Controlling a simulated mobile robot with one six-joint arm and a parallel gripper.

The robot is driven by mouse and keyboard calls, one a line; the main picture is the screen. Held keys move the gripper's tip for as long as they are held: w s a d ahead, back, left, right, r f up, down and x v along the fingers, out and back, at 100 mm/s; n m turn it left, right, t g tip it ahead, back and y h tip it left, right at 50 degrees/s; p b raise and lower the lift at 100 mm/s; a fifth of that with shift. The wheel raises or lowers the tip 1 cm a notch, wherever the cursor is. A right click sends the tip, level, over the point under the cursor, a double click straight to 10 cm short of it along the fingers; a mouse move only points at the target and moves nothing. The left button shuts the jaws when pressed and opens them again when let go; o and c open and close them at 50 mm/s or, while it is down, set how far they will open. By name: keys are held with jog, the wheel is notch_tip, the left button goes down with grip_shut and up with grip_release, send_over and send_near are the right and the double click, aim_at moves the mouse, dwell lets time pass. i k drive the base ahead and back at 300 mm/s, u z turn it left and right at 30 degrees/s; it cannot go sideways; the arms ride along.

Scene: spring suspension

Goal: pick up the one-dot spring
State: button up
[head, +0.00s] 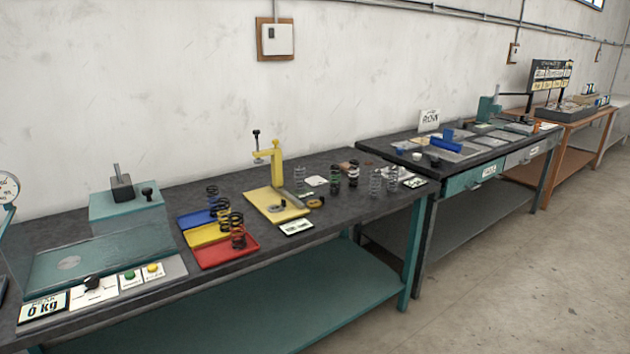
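Several upright springs stand on the near dark bench. A dark spring (213,195) is on the blue tray (192,219), another dark spring (223,214) is by the yellow tray (200,236), and a dark spring with reddish coils (238,231) is on the red tray (214,256). To the right stand a pale spring (299,179), a green-dark spring (336,179), a dark spring (353,174) and two silvery springs (376,182) (392,180). Dots are too small to make out, so I cannot tell which is the one-dot spring. My gripper is not in view.
A yellow press (275,165) stands between the trays and the right-hand springs. A teal machine (125,200) with a clear plate and a "0 kg" panel (43,305) fills the bench's left. A second bench (470,165) stands to the right. The floor in front is clear.

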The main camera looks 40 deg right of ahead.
aim_at(298, 169)
jog(key=z, duration=4.25)
jog(key=i, duration=0.1)
jog(key=u, duration=3.05)
